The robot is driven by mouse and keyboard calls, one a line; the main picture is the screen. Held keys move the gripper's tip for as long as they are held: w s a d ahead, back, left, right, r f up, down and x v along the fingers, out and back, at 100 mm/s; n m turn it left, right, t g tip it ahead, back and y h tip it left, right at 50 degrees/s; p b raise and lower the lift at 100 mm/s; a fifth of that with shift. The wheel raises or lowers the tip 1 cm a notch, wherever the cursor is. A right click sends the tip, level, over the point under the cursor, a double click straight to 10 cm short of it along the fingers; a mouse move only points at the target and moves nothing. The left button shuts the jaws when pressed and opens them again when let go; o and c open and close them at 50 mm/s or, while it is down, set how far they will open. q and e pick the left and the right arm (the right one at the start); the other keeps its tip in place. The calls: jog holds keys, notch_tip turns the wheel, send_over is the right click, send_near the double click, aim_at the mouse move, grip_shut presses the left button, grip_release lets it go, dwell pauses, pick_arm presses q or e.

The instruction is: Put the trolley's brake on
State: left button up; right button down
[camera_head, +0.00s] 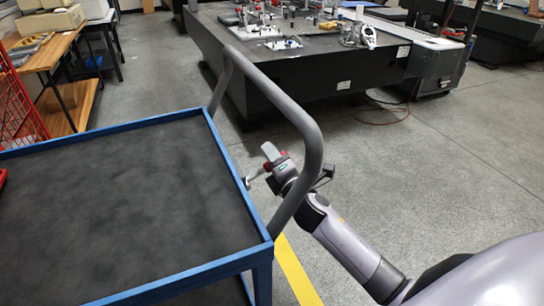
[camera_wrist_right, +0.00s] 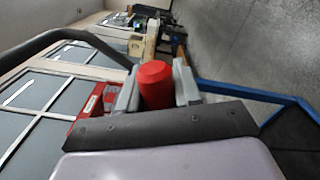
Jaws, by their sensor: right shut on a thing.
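The trolley has a blue frame (camera_head: 110,124) around a dark, bare top and a grey tubular push handle (camera_head: 311,135) at its right end. My right gripper (camera_head: 268,163) is just beyond the handle tube, low beside the trolley's end. In the right wrist view, a red rounded knob (camera_wrist_right: 156,84) sits between the two grey fingers of the right gripper (camera_wrist_right: 155,92), which are shut on it. I take the knob to be the brake lever's grip; its lever is hidden by the gripper. My left gripper is not in view.
A large dark measuring table (camera_head: 300,85) with fixtures stands beyond the trolley. A wooden bench (camera_head: 45,52) and a red wire rack (camera_head: 18,105) are at the left. A red cable (camera_head: 385,118) lies on the floor; the grey floor (camera_head: 440,170) at right is clear.

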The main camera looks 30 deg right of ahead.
notch_tip(320, 180, down, 8)
jog(key=m+b, duration=0.5)
jog(key=m, duration=0.5)
jog(key=shift+a+f+m, duration=0.25)
jog(key=shift+a+m, duration=0.05)
jog(key=c, duration=0.9)
grip_release()
jog(key=shift+o, duration=0.2)
